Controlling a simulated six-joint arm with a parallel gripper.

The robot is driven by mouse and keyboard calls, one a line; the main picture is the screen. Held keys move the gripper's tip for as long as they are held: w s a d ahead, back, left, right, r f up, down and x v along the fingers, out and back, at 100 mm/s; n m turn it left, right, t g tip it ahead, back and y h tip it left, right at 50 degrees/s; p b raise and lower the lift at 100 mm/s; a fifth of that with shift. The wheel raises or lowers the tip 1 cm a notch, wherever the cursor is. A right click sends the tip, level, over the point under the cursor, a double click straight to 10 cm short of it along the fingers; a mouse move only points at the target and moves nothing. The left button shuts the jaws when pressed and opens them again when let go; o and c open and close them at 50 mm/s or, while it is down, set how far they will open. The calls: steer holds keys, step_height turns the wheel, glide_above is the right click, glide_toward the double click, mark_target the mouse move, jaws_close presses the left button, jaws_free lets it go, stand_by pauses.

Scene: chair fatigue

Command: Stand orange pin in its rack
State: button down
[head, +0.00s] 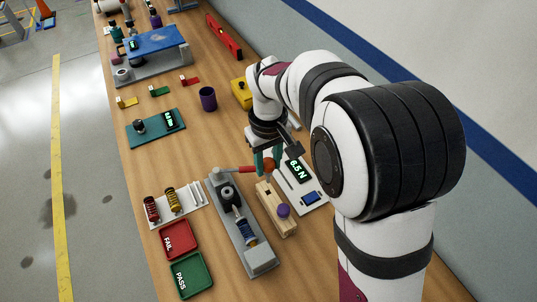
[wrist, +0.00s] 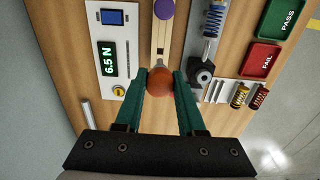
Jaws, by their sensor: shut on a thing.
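The orange pin (head: 269,164) shows as a round orange knob between my gripper's (head: 267,165) green fingers. In the wrist view, the orange knob (wrist: 160,81) sits between the fingertips (wrist: 160,77), which are shut on the pin. The pale wooden rack (head: 276,222) lies below and just in front of the gripper. It has a dark square opening, and a purple-knobbed pin (head: 283,211) stands in it. The rack (wrist: 154,42) also shows beyond the orange knob in the wrist view.
A grey spring tester (head: 262,262) with a red-handled lever (head: 235,169) stands close left of the rack. A white force-gauge panel (head: 310,202) reading 6.5 N lies close right. Red FAIL (head: 179,239) and green PASS (head: 191,275) trays and a spring holder (head: 186,210) are further left.

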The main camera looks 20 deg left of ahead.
mark_target(268, 173)
steer(key=shift+f, duration=1.9)
steer(key=shift+f, duration=2.75)
steer(key=shift+c, duration=2.2)
jaws_free()
step_height(268, 173, up, 16)
steer(key=shift+f, duration=0.1)
